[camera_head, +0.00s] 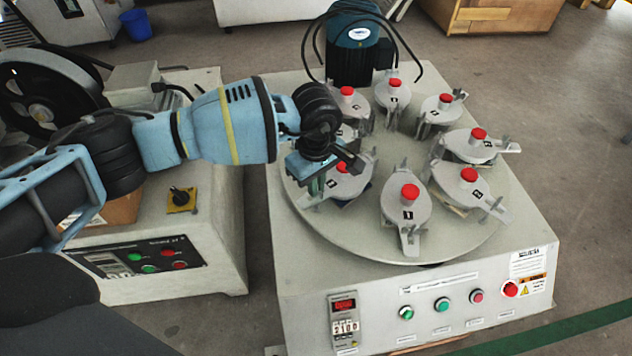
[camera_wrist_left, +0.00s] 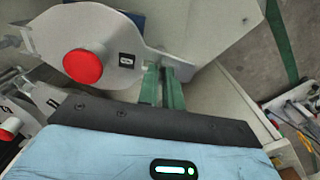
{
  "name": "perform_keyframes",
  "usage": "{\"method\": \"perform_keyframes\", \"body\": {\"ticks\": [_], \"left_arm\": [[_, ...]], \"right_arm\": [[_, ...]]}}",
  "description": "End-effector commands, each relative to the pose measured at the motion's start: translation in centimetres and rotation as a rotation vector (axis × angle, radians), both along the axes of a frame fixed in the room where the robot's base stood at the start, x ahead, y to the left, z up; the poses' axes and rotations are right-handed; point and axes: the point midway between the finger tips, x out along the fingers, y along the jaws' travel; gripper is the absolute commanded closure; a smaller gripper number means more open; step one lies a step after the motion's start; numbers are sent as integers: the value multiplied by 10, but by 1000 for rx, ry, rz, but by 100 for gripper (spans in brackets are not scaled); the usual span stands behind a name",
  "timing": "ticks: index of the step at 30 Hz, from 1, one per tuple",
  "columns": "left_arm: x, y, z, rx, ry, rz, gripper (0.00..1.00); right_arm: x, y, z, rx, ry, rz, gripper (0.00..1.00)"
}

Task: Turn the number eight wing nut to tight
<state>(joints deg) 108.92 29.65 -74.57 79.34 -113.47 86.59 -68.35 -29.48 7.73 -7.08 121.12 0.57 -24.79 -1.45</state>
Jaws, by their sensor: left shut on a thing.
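The number eight jar (camera_head: 348,187) is a grey lidded pot with a red knob, at the left front of the round turntable. Its lid and knob (camera_wrist_left: 84,66) fill the upper left of the left wrist view. My left gripper (camera_head: 317,190) reaches down at the clamp end of this jar, on its left side. In the wrist view its green fingers (camera_wrist_left: 162,88) are close together at the end of the lid's clamp bar, shut on the wing nut. The nut itself is mostly hidden by the fingers, so its turn angle cannot be told. My right gripper is not in view.
Several similar jars ring the turntable (camera_head: 440,240), with the number one jar (camera_head: 405,210) close on the right. A dark motor (camera_head: 355,50) stands behind. The front panel (camera_head: 440,305) carries buttons. Another machine (camera_head: 215,230) stands left, below my arm.

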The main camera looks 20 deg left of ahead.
Motion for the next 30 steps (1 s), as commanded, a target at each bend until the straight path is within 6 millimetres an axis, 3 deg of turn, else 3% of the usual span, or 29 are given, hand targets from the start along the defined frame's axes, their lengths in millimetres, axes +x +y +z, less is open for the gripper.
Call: {"method": "perform_keyframes", "body": {"ticks": [16, 17, 21, 30], "left_arm": [[-1, 0, -1, 2, 1, -26, 100], [-1, 0, -1, 2, 1, -26, 90], [0, 0, -1, 1, 0, -25, 72], [0, 0, 0, 0, 0, -24, 71]], "right_arm": [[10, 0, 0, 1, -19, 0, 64], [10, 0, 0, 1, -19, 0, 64], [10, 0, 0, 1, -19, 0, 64], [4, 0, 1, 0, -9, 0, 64]]}}
